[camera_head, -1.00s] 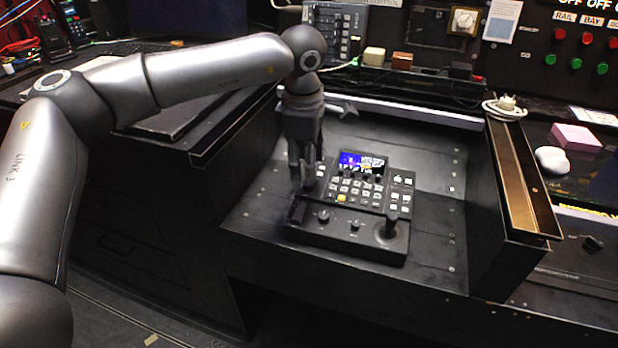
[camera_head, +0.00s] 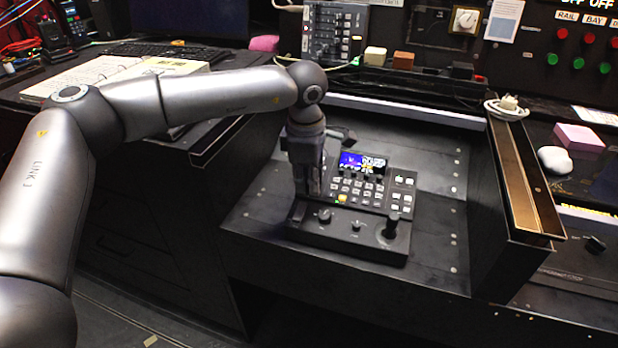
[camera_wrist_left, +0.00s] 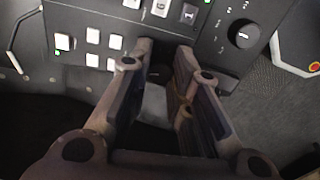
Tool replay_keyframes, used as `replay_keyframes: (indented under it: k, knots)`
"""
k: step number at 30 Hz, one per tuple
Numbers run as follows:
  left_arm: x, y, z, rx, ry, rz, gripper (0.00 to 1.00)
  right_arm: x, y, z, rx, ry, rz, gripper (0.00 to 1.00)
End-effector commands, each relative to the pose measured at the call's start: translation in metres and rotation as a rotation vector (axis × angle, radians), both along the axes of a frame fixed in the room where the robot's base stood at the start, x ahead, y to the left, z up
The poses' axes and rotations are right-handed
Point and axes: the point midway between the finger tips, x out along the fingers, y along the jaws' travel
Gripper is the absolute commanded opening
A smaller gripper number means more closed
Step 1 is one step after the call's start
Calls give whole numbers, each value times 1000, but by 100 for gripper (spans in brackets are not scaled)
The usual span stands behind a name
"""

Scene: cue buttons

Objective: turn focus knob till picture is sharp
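A black control panel (camera_head: 340,240) with small buttons, knobs and a joystick (camera_head: 390,226) sits on the dark desk. Its small screen (camera_head: 362,162) shows a blue and dark picture, too small to judge for sharpness. A round knob (camera_head: 324,215) stands at the panel's front left. My left gripper (camera_head: 308,192) points down over the panel's left side, just behind that knob. In the left wrist view its fingers (camera_wrist_left: 160,58) are apart, with a dark gap between them. A black dial with white marks (camera_wrist_left: 243,34) lies right of the fingers, outside them. My right gripper is not in view.
A raised black box with a tan-lined slot (camera_head: 515,185) bounds the right side. A dark cabinet (camera_head: 150,220) stands at the left. A sponge-like pink block (camera_head: 577,137) and a white mouse-like object (camera_head: 554,160) lie far right. Bare desk lies right of the panel.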

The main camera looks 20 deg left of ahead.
Motion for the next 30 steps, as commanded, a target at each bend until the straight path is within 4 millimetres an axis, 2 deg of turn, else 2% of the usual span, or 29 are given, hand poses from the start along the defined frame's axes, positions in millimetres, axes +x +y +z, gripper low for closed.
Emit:
replay_keyframes:
  k: [8,10,15,27,28,30]
  knots:
    - [0,0,0,5,0,-46,0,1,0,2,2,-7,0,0]
    - [0,0,1,12,0,-96,0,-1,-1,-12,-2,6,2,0]
    - [0,0,1,29,0,-212,0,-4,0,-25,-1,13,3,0]
    - [0,0,0,35,-1,-260,0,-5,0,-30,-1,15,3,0]
    - [0,0,0,35,-1,-260,20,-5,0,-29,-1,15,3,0]
    - [0,0,0,36,-1,-259,29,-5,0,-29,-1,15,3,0]
